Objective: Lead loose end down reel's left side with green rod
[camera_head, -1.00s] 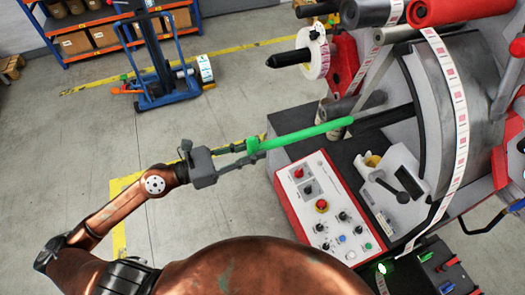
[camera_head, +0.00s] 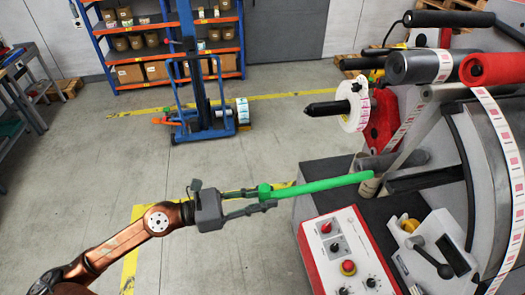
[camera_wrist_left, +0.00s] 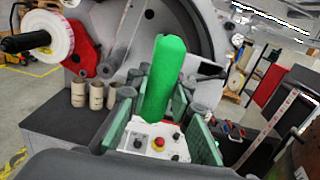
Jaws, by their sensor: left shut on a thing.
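My left gripper (camera_head: 264,198) is shut on the green rod (camera_head: 325,184) near its left end. The rod points right, over the machine's dark deck. In the left wrist view the rod (camera_wrist_left: 165,72) stands up between the gripper's two green-padded fingers (camera_wrist_left: 163,125). The white reel (camera_head: 353,108) sits on a black spindle above and beyond the rod; it also shows in the left wrist view (camera_wrist_left: 48,35). The rod is apart from the reel in the head view. A small piece shows at the reel's top; I cannot tell whether it is the loose end. My right gripper is out of view.
A control panel (camera_head: 338,250) with buttons lies below the rod. A printed label strip (camera_head: 513,165) runs down the machine at right. Cardboard cores (camera_wrist_left: 96,95) stand on the deck. A blue lift (camera_head: 203,118) stands on the floor behind; floor left of the machine is clear.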

